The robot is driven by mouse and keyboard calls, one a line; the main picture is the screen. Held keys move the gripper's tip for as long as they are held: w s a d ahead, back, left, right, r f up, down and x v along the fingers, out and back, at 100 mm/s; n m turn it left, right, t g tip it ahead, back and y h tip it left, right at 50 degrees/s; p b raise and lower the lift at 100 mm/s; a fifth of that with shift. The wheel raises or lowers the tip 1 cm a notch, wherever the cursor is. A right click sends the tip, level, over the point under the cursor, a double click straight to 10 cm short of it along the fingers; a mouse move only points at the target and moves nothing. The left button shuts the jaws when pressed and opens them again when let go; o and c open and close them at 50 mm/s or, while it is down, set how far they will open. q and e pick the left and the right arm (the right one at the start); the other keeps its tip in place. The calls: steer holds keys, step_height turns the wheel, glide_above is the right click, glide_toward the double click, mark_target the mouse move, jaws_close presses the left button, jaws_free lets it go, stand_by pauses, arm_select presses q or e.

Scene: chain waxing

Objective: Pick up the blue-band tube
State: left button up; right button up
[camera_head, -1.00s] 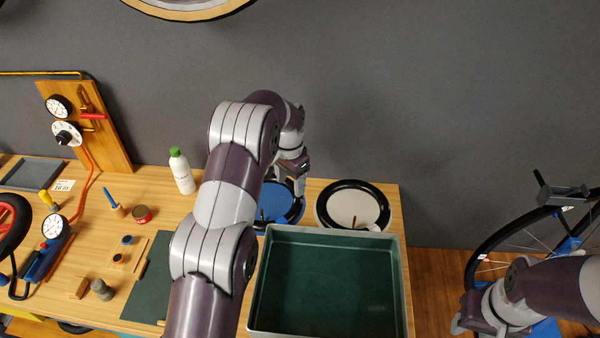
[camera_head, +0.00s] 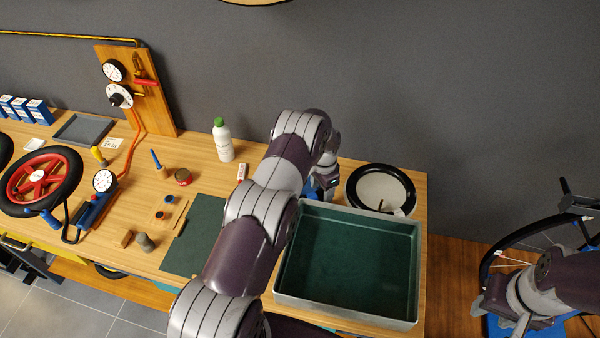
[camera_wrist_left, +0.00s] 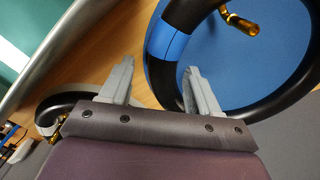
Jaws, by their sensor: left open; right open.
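The blue-band tube is a black ring with a blue band (camera_wrist_left: 168,42), lying around a blue disc (camera_wrist_left: 250,50) with a brass valve (camera_wrist_left: 240,24) in the left wrist view. My left gripper (camera_wrist_left: 158,68) is open, with its fingertips close to the banded part; the right finger overlaps the ring in the picture. I cannot tell whether they touch. In the head view my left gripper (camera_head: 322,188) is over the back of the bench, and my arm hides nearly all of that tube. My right gripper (camera_head: 488,312) is open and empty at the lower right, away from the bench.
A second black tube (camera_head: 352,192) lies around a pale disc to the right. A green-lined tray (camera_head: 416,262) stands in front. A white bottle with a green cap (camera_head: 223,145) stands to the left. A bicycle wheel (camera_head: 487,262) is near my right arm.

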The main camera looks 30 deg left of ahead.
arm_select(q)
jaws_close()
steer(key=shift+w, duration=0.1)
